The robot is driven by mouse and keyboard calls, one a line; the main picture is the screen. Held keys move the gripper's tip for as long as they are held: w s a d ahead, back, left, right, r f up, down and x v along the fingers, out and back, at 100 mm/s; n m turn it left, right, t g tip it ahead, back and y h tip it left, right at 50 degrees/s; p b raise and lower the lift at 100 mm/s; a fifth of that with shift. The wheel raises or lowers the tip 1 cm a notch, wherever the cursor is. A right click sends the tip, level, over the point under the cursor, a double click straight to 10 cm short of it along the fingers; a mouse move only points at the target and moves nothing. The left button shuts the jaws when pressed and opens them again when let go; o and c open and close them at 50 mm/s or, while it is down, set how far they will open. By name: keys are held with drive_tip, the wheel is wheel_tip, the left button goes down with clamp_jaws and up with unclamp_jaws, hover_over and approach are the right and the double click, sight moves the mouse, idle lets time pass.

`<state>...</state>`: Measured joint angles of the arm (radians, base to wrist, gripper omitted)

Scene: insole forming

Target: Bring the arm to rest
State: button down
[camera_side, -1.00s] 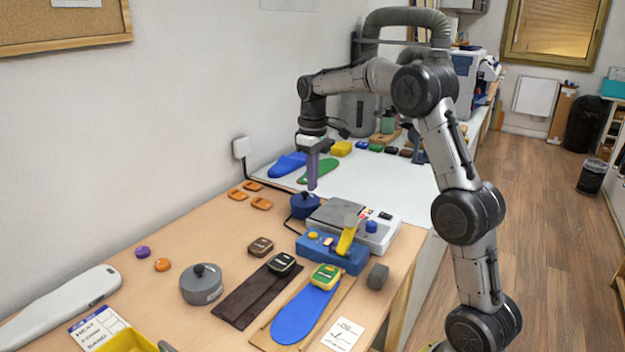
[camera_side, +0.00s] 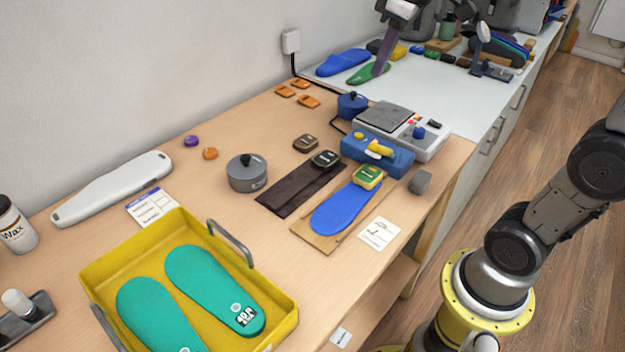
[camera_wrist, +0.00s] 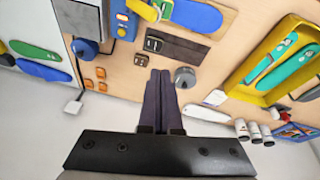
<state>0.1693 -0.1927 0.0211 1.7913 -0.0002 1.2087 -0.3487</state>
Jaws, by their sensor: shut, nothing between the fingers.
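My gripper (camera_side: 383,55) shows at the top of the side view, cut off by the frame edge, with its fingers pointing down over the far white worktop. In the wrist view my gripper (camera_wrist: 160,78) has its two dark fingers together with nothing between them. The fingers are clear of the objects on the wooden bench, which lie beyond the tips in the wrist view.
On the bench are a yellow tray (camera_side: 278,306) with teal insoles (camera_side: 215,285), a grey pot (camera_side: 247,174), a blue insole (camera_side: 345,210) on a board and a press machine (camera_side: 405,128). A green insole (camera_side: 368,74) and blue insoles (camera_side: 342,62) lie near the wall.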

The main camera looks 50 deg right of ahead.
drive_tip(key=s+a+f+m+t, duration=0.1)
drive_tip(key=s+a+f, duration=0.1)
drive_tip(key=s+f, duration=0.3)
drive_tip(key=s+a+f+m+t, duration=0.1)
drive_tip(key=s+a+f, duration=0.2)
drive_tip(key=s, duration=0.7)
wheel_tip(320, 180, down, 2)
drive_tip(key=shift+a+f+y, duration=0.1)
drive_tip(key=shift+a+y, duration=0.1)
drive_tip(key=shift+y, duration=0.1)
